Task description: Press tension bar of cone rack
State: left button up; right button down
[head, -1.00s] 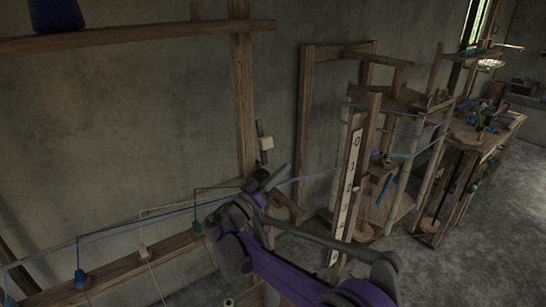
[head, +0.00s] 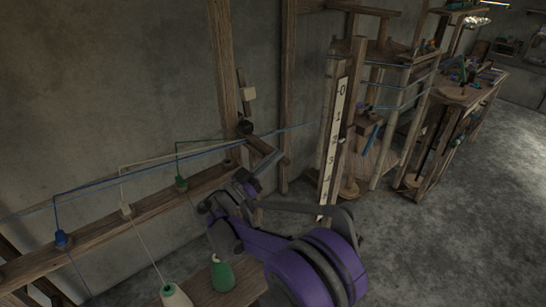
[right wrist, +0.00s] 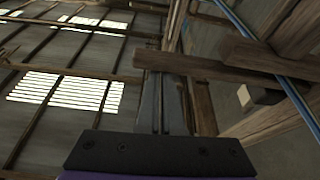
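The cone rack is a long wooden beam (head: 130,215) along the wall, with blue, white and green thread guides on it. A short wooden bar (head: 264,150), which looks like the tension bar, sticks out from the upright post at the rack's right end. My right gripper (head: 246,183) is just below that bar in the head view. In the right wrist view its two dark fingers (right wrist: 163,98) lie side by side, shut, with nothing seen between them. A wooden bar (right wrist: 205,69) crosses just past the fingertips; contact cannot be told. My left gripper is not in view.
A green cone (head: 222,274) and a cream cone (head: 175,296) stand low in front. Blue thread runs past the post to a wooden frame with a numbered scale (head: 337,135). A wooden bench (head: 460,95) stands behind. The floor at right is clear.

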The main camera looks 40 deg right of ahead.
jog(key=shift+f, duration=0.45)
notch_tip(320, 180, up, 5)
jog(key=p, duration=0.4)
jog(key=w+b+v, duration=0.1)
jog(key=b+v, duration=0.1)
jog(key=v, duration=0.8)
jog(key=shift+s, duration=0.45)
